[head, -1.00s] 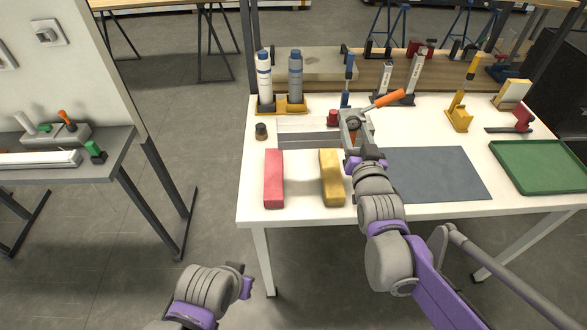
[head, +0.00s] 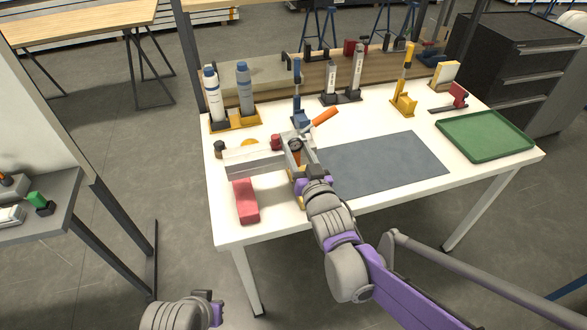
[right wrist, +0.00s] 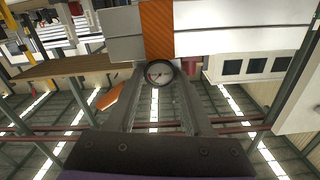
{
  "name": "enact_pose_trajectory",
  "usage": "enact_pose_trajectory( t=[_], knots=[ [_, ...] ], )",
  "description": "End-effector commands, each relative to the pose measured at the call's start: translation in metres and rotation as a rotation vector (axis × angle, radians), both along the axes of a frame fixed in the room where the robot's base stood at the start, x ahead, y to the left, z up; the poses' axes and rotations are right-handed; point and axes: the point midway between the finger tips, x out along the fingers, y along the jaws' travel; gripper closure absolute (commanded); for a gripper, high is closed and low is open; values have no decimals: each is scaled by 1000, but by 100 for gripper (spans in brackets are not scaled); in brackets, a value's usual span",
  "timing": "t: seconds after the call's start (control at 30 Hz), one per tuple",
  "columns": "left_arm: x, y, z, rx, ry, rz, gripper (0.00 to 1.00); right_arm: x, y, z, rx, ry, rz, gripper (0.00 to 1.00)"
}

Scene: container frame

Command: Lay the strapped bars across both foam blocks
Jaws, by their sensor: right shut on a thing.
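The strapped bars (head: 252,169) are pale and grey, side by side, behind the red foam block (head: 245,203) in the head view. My right gripper (head: 297,162) is shut on them at the strap, beside a round gauge and an orange handle (head: 324,115). The right wrist view shows the bars (right wrist: 245,30) crossing the top, with an orange strap (right wrist: 157,28) around them and the gauge (right wrist: 159,73) below. Their height above the table cannot be told. The yellow foam block is mostly hidden behind my right wrist. My left gripper (head: 215,308) is low, off the table; its fingers are unclear.
A dark grey mat (head: 385,163) lies right of my right arm, with a green tray (head: 485,136) beyond. Two bottles (head: 245,88) stand in a yellow holder at the back left. A black cap (head: 219,148) and a blue clamp (head: 298,95) stand near the bars.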

Motion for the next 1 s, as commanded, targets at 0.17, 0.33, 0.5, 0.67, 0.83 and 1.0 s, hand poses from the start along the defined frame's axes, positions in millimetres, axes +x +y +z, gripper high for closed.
enact_pose_trajectory(
  t=[0.17, 0.33, 0.5, 0.67, 0.83, 1.0],
  knots=[
    [0, 0, -3, 0, 1, 0, 100, 0, 0, -11, 3, -2, 0, 100],
    [0, 0, -9, 0, 3, 0, 100, 0, 0, -33, 2, -3, 0, 100],
    [-1, 0, -11, 0, 4, 0, 100, 0, 0, -46, 1, -3, 0, 100],
    [-1, 0, -11, 0, 3, 0, 100, 0, 0, -45, 2, -3, 0, 100],
    [-1, 0, -15, 0, 5, 0, 100, 0, 0, -49, 2, -3, 0, 100],
    [-1, 0, -19, 0, 6, 0, 100, 0, 0, -54, 2, -3, 0, 100]
  ],
)
